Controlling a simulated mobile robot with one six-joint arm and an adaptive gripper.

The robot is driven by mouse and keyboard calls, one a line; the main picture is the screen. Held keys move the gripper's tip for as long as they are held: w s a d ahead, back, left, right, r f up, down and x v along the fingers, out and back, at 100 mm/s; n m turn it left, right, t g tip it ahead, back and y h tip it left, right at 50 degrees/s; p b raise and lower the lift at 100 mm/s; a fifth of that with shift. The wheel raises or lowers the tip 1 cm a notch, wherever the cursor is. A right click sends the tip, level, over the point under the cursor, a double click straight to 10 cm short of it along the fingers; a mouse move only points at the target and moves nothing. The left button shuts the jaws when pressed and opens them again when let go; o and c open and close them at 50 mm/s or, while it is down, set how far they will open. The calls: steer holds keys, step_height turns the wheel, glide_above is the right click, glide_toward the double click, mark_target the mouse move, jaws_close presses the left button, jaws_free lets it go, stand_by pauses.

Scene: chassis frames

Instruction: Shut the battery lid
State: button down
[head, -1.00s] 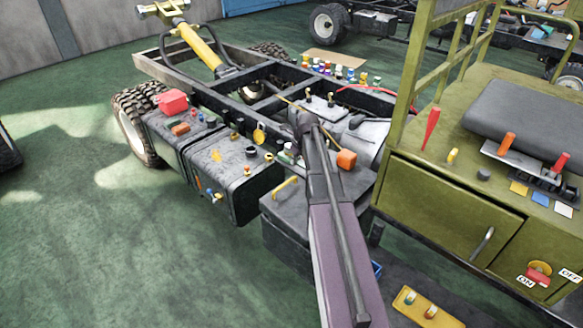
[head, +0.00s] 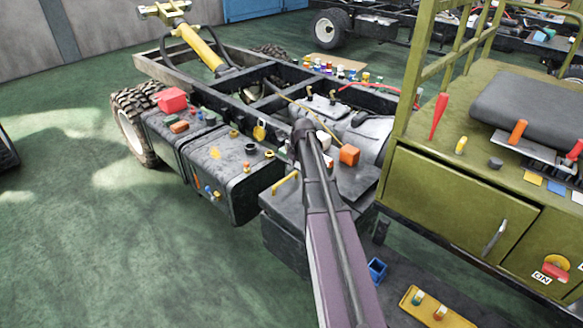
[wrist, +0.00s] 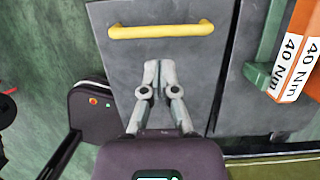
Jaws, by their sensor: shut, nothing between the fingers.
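The battery lid (wrist: 125,75) is a flat dark grey panel with a yellow bar handle (wrist: 161,30) near one edge. In the head view the yellow handle (head: 285,184) shows on the dark box beside the chassis, left of my arm. My gripper (wrist: 152,66) is shut and empty, over the grey panel, with its fingertips just below the handle in the wrist view. I cannot tell whether the fingertips touch the panel. In the head view my arm hides the fingers and part of the lid, and the lid's exact angle is unclear.
A dark tank (head: 235,180) with small parts on top stands left of the box. An orange block (head: 349,155) is right of my arm. The olive cab (head: 445,205) bounds the right. A 40 Nm label (wrist: 295,65) is right of my gripper. Green floor lies clear at left.

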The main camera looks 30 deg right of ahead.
mark_target(286, 179)
steer(key=shift+b+x, duration=2.65)
steer(key=shift+x, duration=0.45)
steer(key=b+x, duration=0.3)
steer(key=b, duration=0.1)
steer(key=shift+f, duration=0.4)
steer(key=shift+a, duration=0.1)
steer(key=shift+s, duration=0.15)
steer(key=shift+r+p, duration=0.25)
steer(key=shift+p, duration=0.1)
steer(key=shift+r+p, duration=0.55)
steer(key=shift+p, duration=0.05)
steer(key=w+p+v, duration=0.1)
steer(key=p+v, duration=1.1)
steer(key=shift+r, duration=0.5)
